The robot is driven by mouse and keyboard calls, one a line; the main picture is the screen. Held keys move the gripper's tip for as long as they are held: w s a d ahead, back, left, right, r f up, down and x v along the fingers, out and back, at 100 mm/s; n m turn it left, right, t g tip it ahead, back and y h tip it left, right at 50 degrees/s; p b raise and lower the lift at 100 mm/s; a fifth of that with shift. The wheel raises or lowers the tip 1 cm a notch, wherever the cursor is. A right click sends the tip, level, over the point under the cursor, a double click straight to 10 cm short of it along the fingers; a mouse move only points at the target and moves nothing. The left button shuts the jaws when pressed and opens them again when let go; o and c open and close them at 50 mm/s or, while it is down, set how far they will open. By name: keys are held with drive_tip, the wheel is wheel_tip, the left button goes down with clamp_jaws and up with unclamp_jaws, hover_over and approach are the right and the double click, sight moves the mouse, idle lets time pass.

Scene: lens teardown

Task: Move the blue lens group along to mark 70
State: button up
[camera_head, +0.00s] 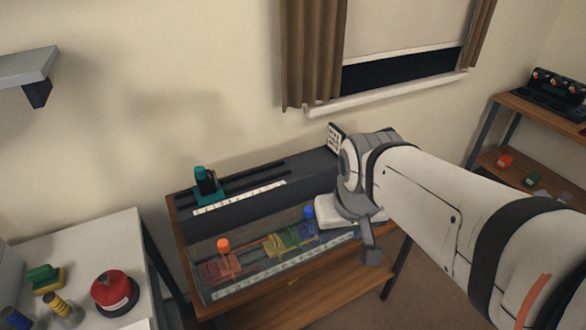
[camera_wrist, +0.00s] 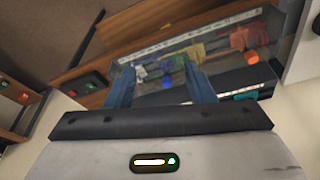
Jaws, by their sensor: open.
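The blue lens group shows a round blue knob (camera_head: 308,213) at the right of a row of coloured groups in a clear-sided case (camera_head: 215,294) in the head view. In the wrist view the blue knob (camera_wrist: 168,84) lies between the two blue fingers of my gripper (camera_wrist: 163,72). The gripper is open, and neither finger appears to grip the knob. How far the fingertips are from it is unclear. A numbered scale strip (camera_head: 258,282) runs along the front of the case. The mark figures are too small to read, and my arm hides the strip's right end.
Yellow and green groups (camera_head: 287,238) stand left of the blue one, then a red group with an orange knob (camera_head: 223,245). A teal slider (camera_head: 204,181) sits on a rear ledge with another scale (camera_head: 240,198). A side table (camera_head: 120,235) with small items stands left.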

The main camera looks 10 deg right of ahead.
drive_tip(key=w+f+g, duration=0.2)
drive_tip(key=w+f, duration=0.2)
drive_tip(key=w, duration=1)
drive_tip(key=g+b, duration=0.1)
drive_tip(key=b, duration=0.1)
hover_over(309, 208)
drive_tip(key=shift+n, duration=0.3)
drive_tip(key=f, duration=0.7)
drive_tip(key=shift+s, duration=0.3)
drive_tip(key=shift+w+f+p, duration=0.25)
drive_tip(key=shift+f+p, duration=0.05)
drive_tip(key=shift+f, duration=0.25)
wheel_tip(309, 208, down, 7)
drive_tip(key=shift+f+p, duration=0.1)
drive_tip(key=shift+p, duration=0.25)
clamp_jaws()
